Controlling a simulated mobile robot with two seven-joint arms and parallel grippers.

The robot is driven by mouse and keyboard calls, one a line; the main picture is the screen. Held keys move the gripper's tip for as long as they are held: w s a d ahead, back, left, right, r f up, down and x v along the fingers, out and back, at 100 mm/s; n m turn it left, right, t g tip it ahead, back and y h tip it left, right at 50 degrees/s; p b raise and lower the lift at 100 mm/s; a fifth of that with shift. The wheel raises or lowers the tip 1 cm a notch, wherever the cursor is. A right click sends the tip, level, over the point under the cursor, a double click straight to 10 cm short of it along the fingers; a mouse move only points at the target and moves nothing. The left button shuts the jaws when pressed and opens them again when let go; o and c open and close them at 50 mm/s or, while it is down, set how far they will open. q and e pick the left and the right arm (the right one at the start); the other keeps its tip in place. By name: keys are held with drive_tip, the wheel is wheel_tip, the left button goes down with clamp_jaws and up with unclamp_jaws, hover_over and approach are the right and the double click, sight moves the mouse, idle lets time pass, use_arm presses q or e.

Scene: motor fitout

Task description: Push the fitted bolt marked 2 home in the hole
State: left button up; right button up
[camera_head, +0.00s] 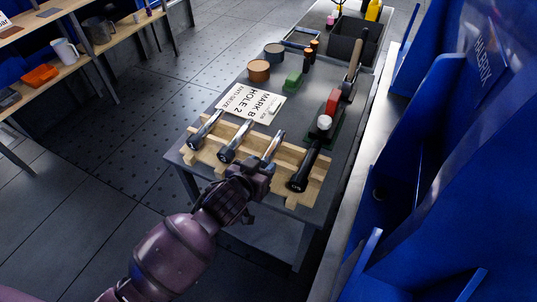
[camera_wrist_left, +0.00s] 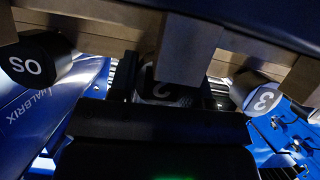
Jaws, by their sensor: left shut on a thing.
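The bolt marked 2 (camera_wrist_left: 165,90) sits in the wooden rack (camera_wrist_left: 190,45), its numbered end between the fingers of my left gripper (camera_head: 262,169). In the head view its bright shank (camera_head: 273,144) slopes up and away across the rack. My left gripper is shut on its near end. The wrist view shows the dark gripper body below the numeral, partly covering the bolt. The hole itself cannot be made out. My right gripper is in neither view.
A bolt marked 3 (camera_wrist_left: 262,97) and a black-ended piece (camera_wrist_left: 38,62) flank it closely in the rack. Another chrome bolt (camera_head: 206,130) lies at the far left.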

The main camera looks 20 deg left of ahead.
use_arm(q)
drive_tip(key=c, duration=0.5)
drive_tip(key=shift+r, duration=0.1)
drive_tip(key=shift+r, duration=0.15)
